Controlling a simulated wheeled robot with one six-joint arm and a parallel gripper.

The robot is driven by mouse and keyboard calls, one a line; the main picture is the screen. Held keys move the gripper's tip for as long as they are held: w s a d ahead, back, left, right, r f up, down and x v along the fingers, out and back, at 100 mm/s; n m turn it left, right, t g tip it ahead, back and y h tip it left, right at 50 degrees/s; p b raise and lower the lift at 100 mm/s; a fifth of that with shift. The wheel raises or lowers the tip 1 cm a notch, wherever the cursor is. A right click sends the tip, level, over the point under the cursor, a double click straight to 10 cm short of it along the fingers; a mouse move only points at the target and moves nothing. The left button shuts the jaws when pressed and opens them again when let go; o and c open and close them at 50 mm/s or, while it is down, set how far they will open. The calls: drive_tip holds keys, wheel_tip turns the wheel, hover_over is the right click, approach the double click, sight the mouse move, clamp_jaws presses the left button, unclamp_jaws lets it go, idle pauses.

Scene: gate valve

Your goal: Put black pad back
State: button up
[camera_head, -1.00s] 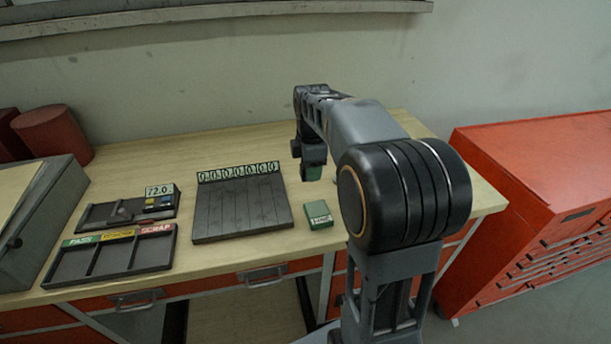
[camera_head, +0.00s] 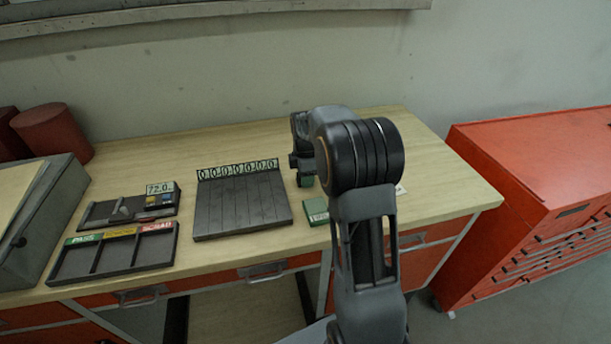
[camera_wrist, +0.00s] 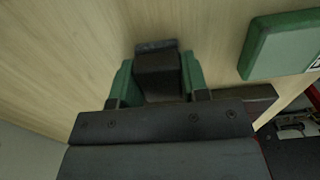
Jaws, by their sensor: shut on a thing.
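My gripper (camera_wrist: 157,66) shows in the wrist view with green fingers on both sides of a black block, which I take to be the black pad (camera_wrist: 158,76). The fingers are shut on it, and wood tabletop lies beyond. In the head view my gripper (camera_head: 305,180) is over the back right of the workbench, right of the dark ribbed board (camera_head: 240,208). The pad cannot be made out there, and I cannot tell whether it touches the bench.
A green labelled box (camera_head: 314,209) lies on the bench near my arm; it also shows in the wrist view (camera_wrist: 280,44). A three-part sorting tray (camera_head: 70,263) and a gauge stand (camera_head: 130,212) reading 72.0 are at left. A red cabinet (camera_head: 530,170) stands at right.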

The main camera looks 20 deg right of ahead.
drive_tip(key=shift+f, duration=0.15)
drive_tip(key=o, duration=1)
drive_tip(key=shift+c, duration=0.2)
wheel_tip(320, 180, up, 11)
drive_tip(key=s+a+r+m+t, duration=0.25)
drive_tip(key=s+a+m, duration=0.4)
drive_tip(key=s, duration=0.35)
drive_tip(key=s+a+f+m, duration=0.2)
drive_tip(key=s+m, duration=0.2)
drive_tip(key=s, duration=0.2)
drive_tip(key=s+a+f+m+t, duration=0.1)
drive_tip(key=s+a+f+m, duration=0.1)
drive_tip(key=s+m, duration=0.3)
drive_tip(key=shift+s+a+f, duration=0.15)
drive_tip(key=shift+s+f, duration=0.35)
drive_tip(key=shift+f, duration=0.05)
drive_tip(key=shift+t, duration=0.25)
